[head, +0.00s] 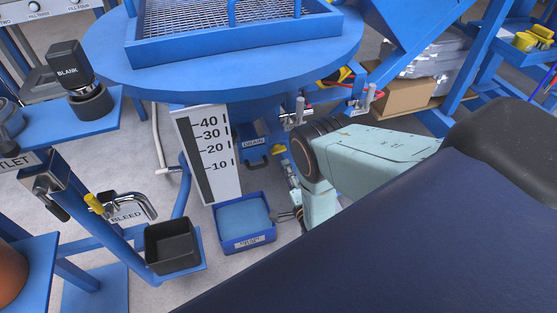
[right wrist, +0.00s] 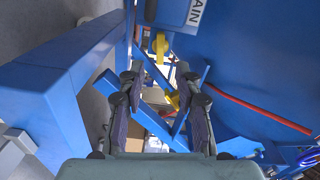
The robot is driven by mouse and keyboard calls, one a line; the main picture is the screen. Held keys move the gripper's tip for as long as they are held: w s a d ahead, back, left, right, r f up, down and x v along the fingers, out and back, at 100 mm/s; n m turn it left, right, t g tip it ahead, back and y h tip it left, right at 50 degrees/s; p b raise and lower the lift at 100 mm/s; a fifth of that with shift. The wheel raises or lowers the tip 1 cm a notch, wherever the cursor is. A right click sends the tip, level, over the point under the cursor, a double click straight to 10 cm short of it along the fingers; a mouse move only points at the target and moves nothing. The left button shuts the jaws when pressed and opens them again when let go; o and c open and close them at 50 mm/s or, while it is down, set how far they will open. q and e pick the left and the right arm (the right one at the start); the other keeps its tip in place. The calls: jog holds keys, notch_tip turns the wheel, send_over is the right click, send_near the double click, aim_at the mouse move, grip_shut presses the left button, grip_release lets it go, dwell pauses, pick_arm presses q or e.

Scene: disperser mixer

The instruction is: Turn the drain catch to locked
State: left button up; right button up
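The DRAIN label (head: 255,143) is on a blue fitting under the round blue tabletop in the head view. Its end also shows at the top of the right wrist view (right wrist: 195,12). A small yellow part (head: 279,149) is right of the label. A yellow piece (right wrist: 160,45) shows below the label in the right wrist view, ahead of my fingers; it may be the catch, and I cannot tell its setting. My right gripper (right wrist: 159,78) is open, with nothing seen held between its fingers. In the head view it is small and low, partly hidden by my arm. My left gripper is not in view.
A blue tray (head: 245,242) stands on the floor below the drain. A scale board (head: 208,155) is left of it. A black bin (head: 172,246) and the BLEED pipe (head: 135,203) are further left. Blue frame bars (right wrist: 60,95) and a red hose (right wrist: 262,115) flank my right gripper.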

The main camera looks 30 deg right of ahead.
aim_at(279, 152)
jog(key=b+x, duration=0.3)
jog(key=x, duration=0.4)
jog(key=shift+w+d, duration=0.1)
jog(key=shift+w, duration=0.25)
grip_shut()
